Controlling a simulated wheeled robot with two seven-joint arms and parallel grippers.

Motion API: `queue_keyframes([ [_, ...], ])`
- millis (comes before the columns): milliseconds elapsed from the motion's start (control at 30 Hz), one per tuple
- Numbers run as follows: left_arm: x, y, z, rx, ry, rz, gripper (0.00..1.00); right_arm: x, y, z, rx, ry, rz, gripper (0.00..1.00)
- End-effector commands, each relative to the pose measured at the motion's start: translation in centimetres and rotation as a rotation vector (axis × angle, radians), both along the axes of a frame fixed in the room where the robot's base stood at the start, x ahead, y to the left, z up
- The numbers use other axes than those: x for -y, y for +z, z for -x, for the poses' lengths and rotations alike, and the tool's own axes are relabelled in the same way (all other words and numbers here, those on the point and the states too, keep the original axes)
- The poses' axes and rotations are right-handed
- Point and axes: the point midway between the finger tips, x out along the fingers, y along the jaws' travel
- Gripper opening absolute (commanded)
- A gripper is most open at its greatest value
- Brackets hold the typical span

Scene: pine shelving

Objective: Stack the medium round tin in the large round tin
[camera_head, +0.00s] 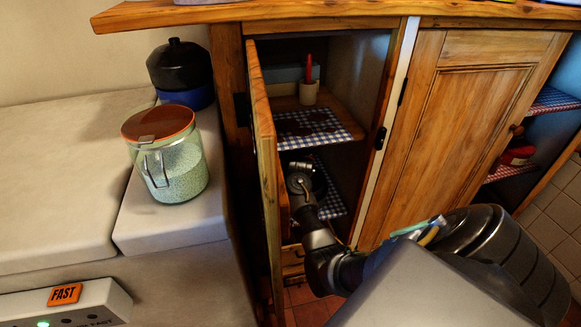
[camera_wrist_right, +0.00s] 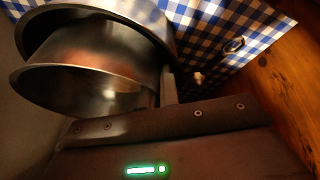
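In the right wrist view two round dark metal tins overlap. The nearer, smaller one, which I take as the medium round tin (camera_wrist_right: 85,90), sits at the left with its rim tilted toward the camera. The larger tin (camera_wrist_right: 95,38) shows behind and partly around it; whether the smaller is fully inside cannot be told. My right gripper (camera_wrist_right: 167,85) appears closed on the smaller tin's right wall, with one thin finger visible beside it. In the head view my right arm reaches into the cupboard's lower compartment, its gripper hidden at the far end. My left gripper is not visible.
The tins are over a blue checkered shelf liner (camera_wrist_right: 205,35). A wooden side wall (camera_wrist_right: 285,75) is close at right. In the head view the open door (camera_head: 267,170) stands left of my arm. The upper shelf (camera_head: 318,125) holds a small pot with a red item (camera_head: 308,92).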

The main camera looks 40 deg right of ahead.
Motion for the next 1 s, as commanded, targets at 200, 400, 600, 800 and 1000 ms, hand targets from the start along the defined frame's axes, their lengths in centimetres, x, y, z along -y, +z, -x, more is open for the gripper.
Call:
queue_keyframes([
  [200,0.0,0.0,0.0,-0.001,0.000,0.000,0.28,0.0,0.1,0.0,0.001,0.001,0.000,0.00],
  [400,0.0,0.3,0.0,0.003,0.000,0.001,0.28,0.0,-0.5,0.0,0.000,0.001,0.000,0.00],
  [600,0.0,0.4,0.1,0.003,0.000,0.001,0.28,0.0,-1.1,0.0,0.001,0.001,0.000,0.00],
  [800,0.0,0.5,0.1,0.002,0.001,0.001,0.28,-0.1,-1.1,0.0,0.000,0.001,0.000,0.15],
  [1000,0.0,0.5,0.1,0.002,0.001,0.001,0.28,-0.1,-1.1,0.0,0.000,0.002,0.000,0.26],
])
